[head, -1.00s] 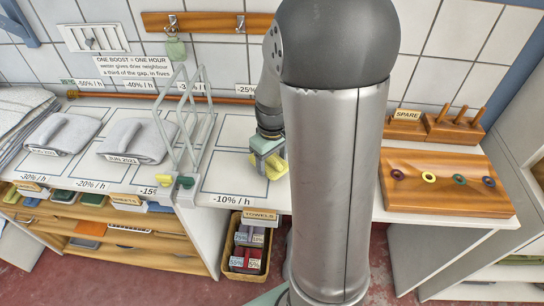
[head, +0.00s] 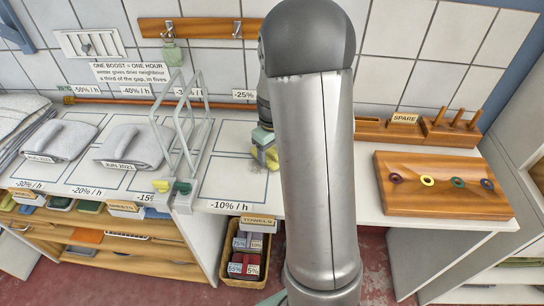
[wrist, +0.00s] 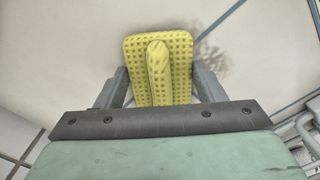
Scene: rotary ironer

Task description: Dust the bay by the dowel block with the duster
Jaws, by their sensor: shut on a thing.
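My gripper (head: 264,142) is shut on the handle of a yellow, dotted duster (wrist: 158,65). The duster also shows in the head view (head: 271,158), low at the white counter by the right part of an outlined bay (head: 225,180). I cannot tell whether its pad touches the surface. A dark dust smudge (wrist: 208,55) lies just right of the duster in the wrist view. The dowel block (head: 452,130), wooden with upright pegs, stands at the back right of the counter. My arm hides the counter between the bay and the block.
A wire rack (head: 187,125) stands left of the bay, with yellow and green pieces at its front. Folded grey towels (head: 130,147) lie further left. A wooden board with coloured rings (head: 440,205) lies on the right. A towel basket (head: 247,250) is below the counter.

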